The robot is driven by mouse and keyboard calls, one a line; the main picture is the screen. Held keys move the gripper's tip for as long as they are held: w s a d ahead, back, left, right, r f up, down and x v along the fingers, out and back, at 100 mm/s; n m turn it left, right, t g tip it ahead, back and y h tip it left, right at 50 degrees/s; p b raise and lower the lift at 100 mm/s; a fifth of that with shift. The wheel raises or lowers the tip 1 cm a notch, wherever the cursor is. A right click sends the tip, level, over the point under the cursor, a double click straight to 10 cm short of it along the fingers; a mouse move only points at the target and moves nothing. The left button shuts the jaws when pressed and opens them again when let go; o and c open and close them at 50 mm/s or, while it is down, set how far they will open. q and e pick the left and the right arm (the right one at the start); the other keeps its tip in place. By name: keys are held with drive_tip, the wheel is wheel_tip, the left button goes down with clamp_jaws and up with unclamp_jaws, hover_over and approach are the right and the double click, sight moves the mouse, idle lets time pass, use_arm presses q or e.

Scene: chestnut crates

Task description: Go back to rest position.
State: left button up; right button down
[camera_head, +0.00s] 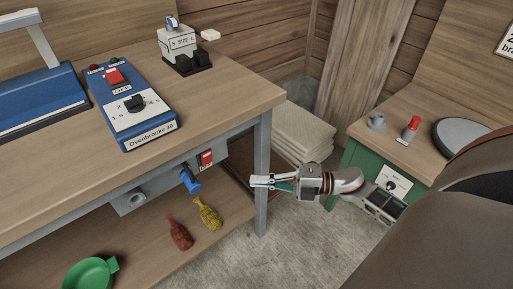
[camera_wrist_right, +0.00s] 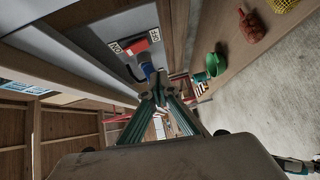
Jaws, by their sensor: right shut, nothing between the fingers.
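My right gripper (camera_head: 262,181) is in the head view, right of the workbench's front leg, with its arm coming in from the right. Its fingers are shut and empty. In the right wrist view the fingers (camera_wrist_right: 158,92) come together at the tips, in front of the blue part (camera_wrist_right: 148,70) under the bench. I cannot tell from that view whether they touch it. In the head view the blue part (camera_head: 190,181) shows to the left of the gripper, apart from it. My left gripper is not in view.
The workbench (camera_head: 220,104) holds a blue control box (camera_head: 132,104) and a label device (camera_head: 181,46). A red switch (camera_head: 207,159) is under its edge. A green cabinet (camera_head: 358,162) stands right. Floor between is clear.

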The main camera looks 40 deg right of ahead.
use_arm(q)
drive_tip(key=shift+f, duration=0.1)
use_arm(e)
drive_tip(key=s+a+f+m+g+h, duration=0.1)
drive_tip(key=s+a+f+m+h, duration=0.3)
drive_tip(key=s+a+m, duration=0.55)
drive_tip(key=s+a+f+m+h, duration=0.3)
drive_tip(key=s+a+m+h, duration=0.25)
drive_tip(key=s+m, duration=0.65)
drive_tip(key=w+r+p, duration=0.4)
drive_tip(key=r+p, duration=0.2)
drive_tip(key=p, duration=0.3)
use_arm(q)
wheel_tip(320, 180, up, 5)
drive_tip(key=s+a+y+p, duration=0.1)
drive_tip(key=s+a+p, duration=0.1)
drive_tip(key=p, duration=0.5)
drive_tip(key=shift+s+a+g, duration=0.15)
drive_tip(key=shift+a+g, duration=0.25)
use_arm(e)
drive_tip(key=shift+m+g, duration=0.25)
drive_tip(key=shift+g, duration=0.15)
drive_tip(key=s+d, duration=0.1)
drive_tip(key=s, duration=0.1)
drive_tip(key=s+d+f, duration=0.1)
drive_tip(key=s, duration=0.1)
drive_tip(key=shift+d, duration=0.3)
